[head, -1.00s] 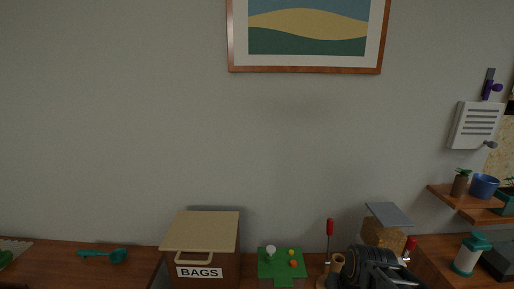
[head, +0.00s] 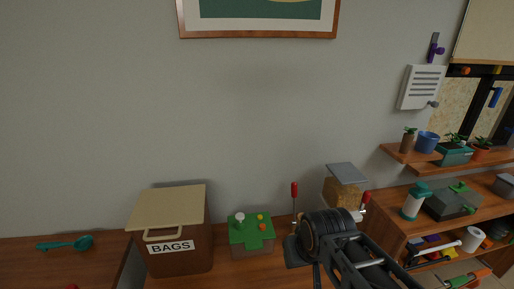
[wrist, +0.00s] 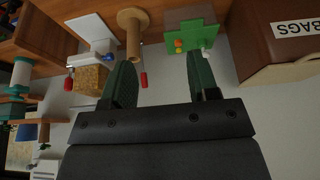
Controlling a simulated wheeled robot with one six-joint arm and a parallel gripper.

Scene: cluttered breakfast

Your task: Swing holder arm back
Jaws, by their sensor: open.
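A wooden holder (wrist: 132,40) with a round base and upright post shows in the wrist view, which is upside down. A thin rod with a red grip (wrist: 144,80) reaches out beside the post; the same red grip (head: 294,189) stands upright in the head view. My gripper (wrist: 163,80) is open and empty, its two dark green fingers apart. The red grip shows near one finger, with no visible contact. In the head view my dark wrist hides the wooden post, and I cannot tell how the rod joins it.
A brown BAGS box (head: 180,257) and a green-topped block (head: 251,237) stand left of my wrist. A grey-lidded clear container (head: 345,188) with tan contents stands behind it, with another red grip (head: 366,197) close by. Shelves and a teal-topped jar (head: 415,201) are right.

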